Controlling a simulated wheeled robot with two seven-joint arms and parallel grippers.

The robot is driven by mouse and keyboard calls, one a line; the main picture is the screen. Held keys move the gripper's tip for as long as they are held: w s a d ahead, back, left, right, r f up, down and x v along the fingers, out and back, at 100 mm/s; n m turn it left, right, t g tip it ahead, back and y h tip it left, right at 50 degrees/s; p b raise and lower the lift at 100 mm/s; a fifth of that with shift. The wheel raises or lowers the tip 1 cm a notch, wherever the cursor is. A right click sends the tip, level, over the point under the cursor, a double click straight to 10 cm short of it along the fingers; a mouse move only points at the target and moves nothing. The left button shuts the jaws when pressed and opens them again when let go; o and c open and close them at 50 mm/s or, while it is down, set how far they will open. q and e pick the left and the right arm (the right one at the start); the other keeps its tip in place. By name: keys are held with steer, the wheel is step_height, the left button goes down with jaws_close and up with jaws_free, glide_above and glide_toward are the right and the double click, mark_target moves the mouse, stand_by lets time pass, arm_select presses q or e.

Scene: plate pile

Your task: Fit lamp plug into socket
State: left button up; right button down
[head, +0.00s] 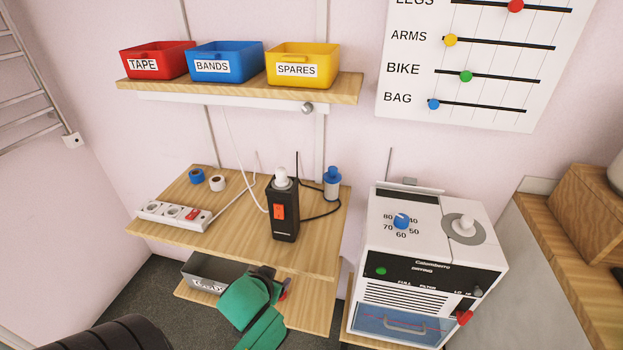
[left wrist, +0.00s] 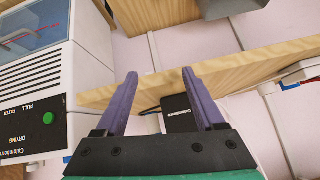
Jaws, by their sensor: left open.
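A white power strip (head: 173,216) with several round sockets and a red switch lies at the table's left. A thin white cord (head: 232,138) hangs from the white lamp bar (head: 220,103) under the upper shelf and runs down towards the table. I cannot make out the lamp plug; the cord's end is unclear. My left gripper (head: 284,287) is below the table's front edge, apart from the strip. In the left wrist view its purple fingers (left wrist: 160,75) are open and empty, with the table edge and the black device (left wrist: 181,112) beyond them. My right gripper is not in view.
The black device (head: 284,222) stands upright near the table's front, with a blue-and-white bottle-like item (head: 332,183) and black cable behind. Two tape rolls (head: 206,179) lie at the back. A grey bin (head: 202,279) sits below; a white dryer unit (head: 430,252) stands right.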

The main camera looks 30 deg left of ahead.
arm_select(q)
step_height(320, 180, up, 7)
steer(key=w+a+n+t+y, duration=0.2)
steer(key=t, duration=0.7)
glide_toward(280, 174)
steer(key=shift+m+t+y, duration=0.3)
steer(key=p+x, duration=0.1)
steer(key=x, duration=0.1)
steer(key=p+x, duration=0.1)
steer(key=x, duration=0.2)
steer(key=shift+d+f+p, duration=0.1)
steer(key=shift+f+p, duration=0.15)
steer(key=shift+p, duration=0.1)
steer(key=x, duration=0.3)
steer(key=p+x, duration=0.1)
steer(key=x, duration=0.2)
steer(key=f+p+x, duration=0.1)
steer(key=x, duration=0.2)
steer(key=shift+w+a+f, duration=0.1)
steer(key=shift+w+a, duration=0.1)
steer(key=shift+a, duration=0.05)
steer(key=shift+w+f, duration=0.1)
jaws_close()
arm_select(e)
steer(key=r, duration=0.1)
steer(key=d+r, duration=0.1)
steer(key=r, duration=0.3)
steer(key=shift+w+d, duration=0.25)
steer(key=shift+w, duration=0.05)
